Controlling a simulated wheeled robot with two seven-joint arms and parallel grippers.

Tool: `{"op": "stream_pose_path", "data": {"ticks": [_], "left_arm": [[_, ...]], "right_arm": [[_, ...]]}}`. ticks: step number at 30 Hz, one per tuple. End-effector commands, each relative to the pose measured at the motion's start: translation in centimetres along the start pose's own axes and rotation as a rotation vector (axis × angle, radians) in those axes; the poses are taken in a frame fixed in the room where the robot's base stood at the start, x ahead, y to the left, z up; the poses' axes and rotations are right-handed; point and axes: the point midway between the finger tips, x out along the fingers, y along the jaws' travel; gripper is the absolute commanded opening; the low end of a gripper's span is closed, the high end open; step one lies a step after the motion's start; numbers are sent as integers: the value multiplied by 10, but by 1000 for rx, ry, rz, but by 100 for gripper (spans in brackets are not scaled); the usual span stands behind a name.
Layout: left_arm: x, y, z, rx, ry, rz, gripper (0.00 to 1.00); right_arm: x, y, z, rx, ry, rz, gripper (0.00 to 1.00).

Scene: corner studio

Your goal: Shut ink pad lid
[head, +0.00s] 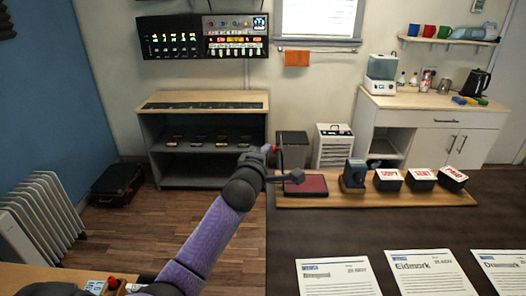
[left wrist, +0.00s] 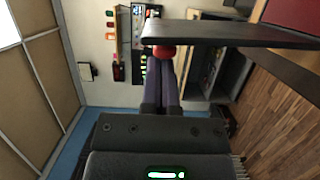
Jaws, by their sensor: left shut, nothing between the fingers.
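The ink pad (head: 307,187) lies open on a wooden tray, its dark red face showing. Its lid (head: 281,159) stands about upright at the pad's left side, seen nearly edge-on as a thin dark line. A red tab (head: 275,149) is at its top. In the left wrist view the lid (left wrist: 235,33) is a dark slab, with the red tab (left wrist: 163,51) at one end and the pad (left wrist: 292,14) in the corner. My left gripper (head: 267,150) is shut and empty, its fingertips (left wrist: 161,88) close to the tab; I cannot tell whether they touch. My right gripper is out of view.
On the wooden tray (head: 335,199) right of the pad stand a dark blue-grey device (head: 355,174) and three stamps (head: 421,178). Papers (head: 424,272) lie on the dark desk in front. A low shelf (head: 205,172) stands beyond, across open floor.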

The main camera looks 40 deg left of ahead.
Motion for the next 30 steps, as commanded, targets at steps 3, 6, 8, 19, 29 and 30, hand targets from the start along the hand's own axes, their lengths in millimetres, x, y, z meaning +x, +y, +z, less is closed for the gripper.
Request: {"op": "stream_pose_path", "data": {"ticks": [3, 6, 8, 19, 29, 30], "left_arm": [[0, 1, 2, 15, 0, -6, 0], [1, 2, 4, 32, 0, -11, 0], [2, 3, 5, 47, 0, -16, 0], [9, 14, 30, 263, -2, -85, 0], [20, 10, 64, 563, -3, -180, 0], [21, 9, 68, 599, -3, -191, 0]], "right_arm": [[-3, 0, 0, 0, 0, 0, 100], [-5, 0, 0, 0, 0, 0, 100], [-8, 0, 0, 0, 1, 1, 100], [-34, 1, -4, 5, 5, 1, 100], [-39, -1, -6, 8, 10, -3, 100], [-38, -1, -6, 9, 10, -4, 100]]}}
